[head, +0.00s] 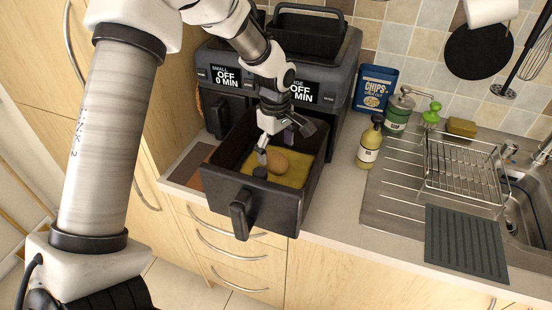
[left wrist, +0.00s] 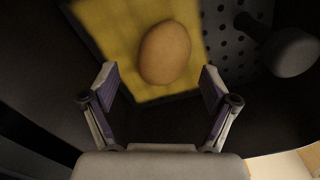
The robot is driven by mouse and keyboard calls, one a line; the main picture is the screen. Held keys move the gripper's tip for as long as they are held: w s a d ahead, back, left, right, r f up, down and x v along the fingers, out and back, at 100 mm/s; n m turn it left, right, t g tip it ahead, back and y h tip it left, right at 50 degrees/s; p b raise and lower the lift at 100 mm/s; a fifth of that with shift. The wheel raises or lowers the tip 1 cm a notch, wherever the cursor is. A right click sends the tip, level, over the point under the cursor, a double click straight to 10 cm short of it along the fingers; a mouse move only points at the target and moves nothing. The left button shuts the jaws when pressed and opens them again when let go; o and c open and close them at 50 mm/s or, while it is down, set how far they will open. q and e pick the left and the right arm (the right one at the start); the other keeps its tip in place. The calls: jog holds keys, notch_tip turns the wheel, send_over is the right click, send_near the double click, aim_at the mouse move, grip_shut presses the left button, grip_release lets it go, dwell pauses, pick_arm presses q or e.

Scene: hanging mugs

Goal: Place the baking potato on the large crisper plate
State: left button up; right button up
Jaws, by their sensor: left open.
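The brown, egg-shaped baking potato (head: 277,163) lies inside the pulled-out black drawer (head: 232,187) of the air fryer. In the left wrist view the potato (left wrist: 165,53) rests on a flat yellow surface (left wrist: 115,22). Beside it, at the right, is a dark perforated plate (left wrist: 221,22), seemingly the crisper plate, with a dark round knob (left wrist: 290,52) near it. My left gripper (head: 275,146) reaches down into the drawer over the potato. It is open and empty, its fingers (left wrist: 158,74) apart on either side of the potato in the wrist picture. My right gripper is out of view.
The air fryer body (head: 330,75) stands behind the drawer. The drawer walls surround my gripper. To the right are a yellow bottle (head: 369,145), a green pump bottle (head: 398,112), a blue chips tin (head: 375,88) and a dish rack (head: 462,170). A dark mat (head: 466,243) lies in front.

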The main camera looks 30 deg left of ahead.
aim_at(275, 156)
pick_arm(q)
notch_tip(275, 156, up, 9)
jog(key=shift+f+b, duration=0.2)
jog(key=shift+b, duration=0.2)
jog(key=shift+s+f, duration=0.1)
jog(key=shift+s, duration=0.05)
